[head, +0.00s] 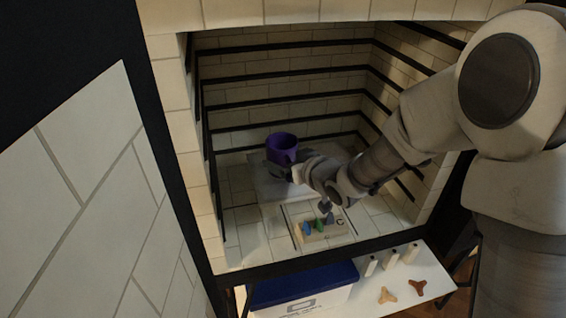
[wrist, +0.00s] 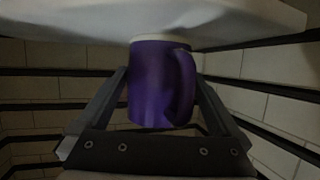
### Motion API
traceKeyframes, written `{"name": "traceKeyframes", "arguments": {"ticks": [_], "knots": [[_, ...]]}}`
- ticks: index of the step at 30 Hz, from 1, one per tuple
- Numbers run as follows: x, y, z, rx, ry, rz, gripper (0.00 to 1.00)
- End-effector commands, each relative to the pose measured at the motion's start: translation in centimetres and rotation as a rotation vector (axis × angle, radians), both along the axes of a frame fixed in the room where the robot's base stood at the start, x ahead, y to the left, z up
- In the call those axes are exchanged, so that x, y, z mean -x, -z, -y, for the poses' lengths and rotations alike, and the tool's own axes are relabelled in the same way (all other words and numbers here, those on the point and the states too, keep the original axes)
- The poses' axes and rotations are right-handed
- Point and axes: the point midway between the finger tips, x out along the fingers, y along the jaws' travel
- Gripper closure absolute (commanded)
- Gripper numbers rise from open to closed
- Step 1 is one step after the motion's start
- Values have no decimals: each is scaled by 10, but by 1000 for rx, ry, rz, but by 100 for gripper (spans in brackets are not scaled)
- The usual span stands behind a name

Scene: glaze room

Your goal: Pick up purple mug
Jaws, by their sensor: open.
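The purple mug (head: 282,147) is inside the tiled kiln chamber, above or on a pale slab (head: 268,186). In the wrist view the mug (wrist: 158,85) is between the two fingers of my gripper (wrist: 163,80), its handle towards the right finger. The slab (wrist: 215,22) lies across the top of that view, at the mug's pale end. My gripper (head: 284,172) is open around the mug. Narrow gaps seem to show beside it; contact cannot be told. In the head view my wrist hides part of the slab.
A box with coloured pieces (head: 323,231) sits on the chamber floor in front of the slab. Dark rods line the tiled walls (head: 285,75).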

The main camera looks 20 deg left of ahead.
Motion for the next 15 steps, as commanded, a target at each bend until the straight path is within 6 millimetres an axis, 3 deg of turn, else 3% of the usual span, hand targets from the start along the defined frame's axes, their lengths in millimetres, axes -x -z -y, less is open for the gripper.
{"name": "traceKeyframes", "arguments": {"ticks": [11,15], "knots": [[-10,7,-10,1,1,0,0],[-10,6,-10,1,1,0,22]]}}
